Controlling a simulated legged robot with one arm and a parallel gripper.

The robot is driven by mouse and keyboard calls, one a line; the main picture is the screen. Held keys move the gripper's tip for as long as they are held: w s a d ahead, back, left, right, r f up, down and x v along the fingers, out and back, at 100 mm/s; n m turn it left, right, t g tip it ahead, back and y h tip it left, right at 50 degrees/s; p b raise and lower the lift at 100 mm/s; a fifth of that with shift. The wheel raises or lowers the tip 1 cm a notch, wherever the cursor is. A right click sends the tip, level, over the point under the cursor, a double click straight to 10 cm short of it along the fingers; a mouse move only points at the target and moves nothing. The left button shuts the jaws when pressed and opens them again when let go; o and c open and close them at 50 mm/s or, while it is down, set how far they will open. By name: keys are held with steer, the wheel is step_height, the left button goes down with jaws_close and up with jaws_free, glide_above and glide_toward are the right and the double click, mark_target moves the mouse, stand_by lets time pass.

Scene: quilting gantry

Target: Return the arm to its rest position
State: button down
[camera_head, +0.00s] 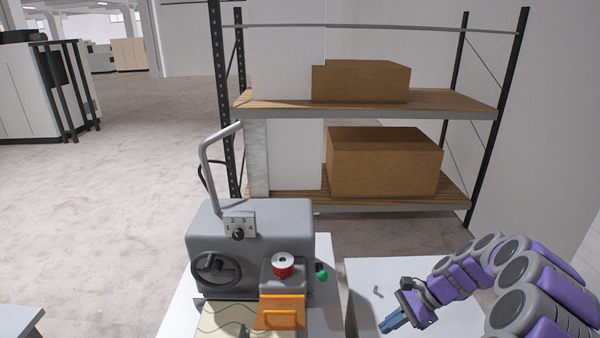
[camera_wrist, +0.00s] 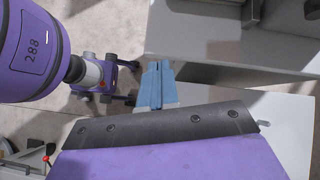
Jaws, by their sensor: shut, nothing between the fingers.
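My gripper (camera_head: 392,321), with blue fingers, is at the lower right of the head view, over the white table (camera_head: 365,272) right of the grey machine. My purple and grey arm (camera_head: 465,272) reaches to it from the right edge and is bent. In the wrist view the blue fingers (camera_wrist: 155,84) are together, with nothing between them. They point at the gap beside a pale table surface (camera_wrist: 215,40).
A shelf (camera_head: 370,100) with brown boxes stands behind. Open floor (camera_head: 110,190) lies left.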

steer(key=s+a+r+n+g+h+b, duration=0.1)
steer(key=s+a+r+n+h+b, duration=0.1)
steer(key=s+a+r+n, duration=0.35)
steer(key=s+a+r+n+g+h+b, duration=0.1)
steer(key=s+a+r+n+h, duration=0.15)
steer(key=s+a, duration=0.45)
steer(key=s+d+n+h+b, duration=0.1)
steer(key=s+n, duration=0.1)
steer(key=s, duration=0.4)
steer(key=s+d+f+n+h+b, duration=0.1)
steer(key=s+n, duration=0.1)
steer(key=s, duration=0.5)
steer(key=s+d+n+t+h+b, duration=0.1)
steer(key=s+n+h, duration=0.1)
steer(key=s, duration=0.5)
steer(key=shift+s+d+f+n, duration=0.25)
steer(key=shift+d+f+n, duration=0.05)
steer(key=shift+f, duration=0.1)
